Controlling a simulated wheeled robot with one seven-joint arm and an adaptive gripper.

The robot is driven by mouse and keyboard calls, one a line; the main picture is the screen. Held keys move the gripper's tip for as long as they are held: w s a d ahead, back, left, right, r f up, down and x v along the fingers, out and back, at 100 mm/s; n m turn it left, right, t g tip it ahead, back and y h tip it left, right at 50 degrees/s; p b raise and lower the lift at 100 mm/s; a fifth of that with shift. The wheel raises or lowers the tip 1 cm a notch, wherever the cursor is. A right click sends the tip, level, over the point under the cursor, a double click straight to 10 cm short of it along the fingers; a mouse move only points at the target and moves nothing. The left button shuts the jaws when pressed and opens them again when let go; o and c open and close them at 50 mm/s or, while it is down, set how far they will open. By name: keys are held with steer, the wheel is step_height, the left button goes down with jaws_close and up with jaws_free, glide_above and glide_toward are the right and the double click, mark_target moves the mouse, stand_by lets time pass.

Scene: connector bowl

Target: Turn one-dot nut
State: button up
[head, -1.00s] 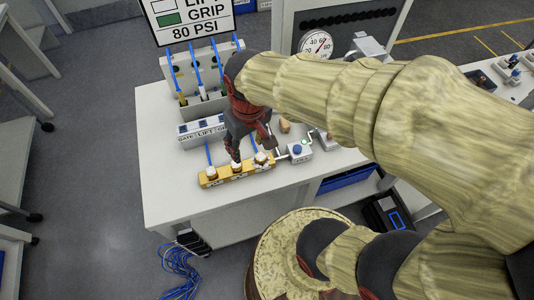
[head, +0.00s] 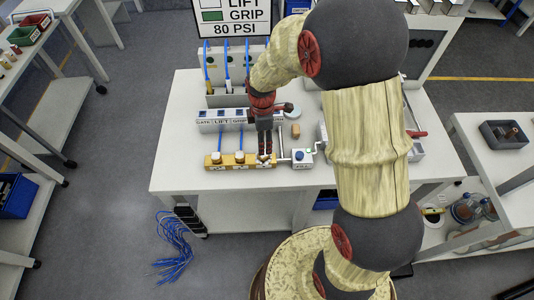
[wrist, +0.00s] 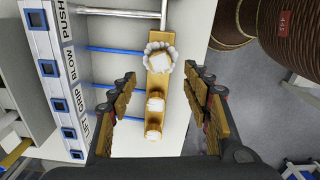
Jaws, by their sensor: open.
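A yellow block (head: 228,164) lies along the front of the white table and carries three pale nuts: a left nut (head: 216,156), a middle nut (head: 239,156) and a right one partly hidden by my gripper (head: 264,150). In the wrist view, the block runs between my open fingers (wrist: 161,76). A larger, scalloped white nut (wrist: 160,57) sits at its far end, just ahead of the fingertips, with two smaller nuts (wrist: 156,103) (wrist: 152,133) nearer. The fingers stand apart on either side, holding nothing. I cannot read any dot marks.
A blue-buttoned box (head: 302,158) stands just right of the block, joined by a metal pipe. A labelled switch strip (head: 221,119) lies behind, with blue hoses running to the block. A small tan piece (head: 295,131) lies nearby. The table's left front is clear.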

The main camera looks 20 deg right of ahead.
steer(key=shift+w+f, duration=0.1)
steer(key=shift+f, duration=0.3)
step_height(320, 180, down, 7)
steer(key=shift+b, duration=0.45)
steer(key=shift+c, duration=1.1)
steer(key=c, duration=0.9)
steer(key=shift+c, duration=0.2)
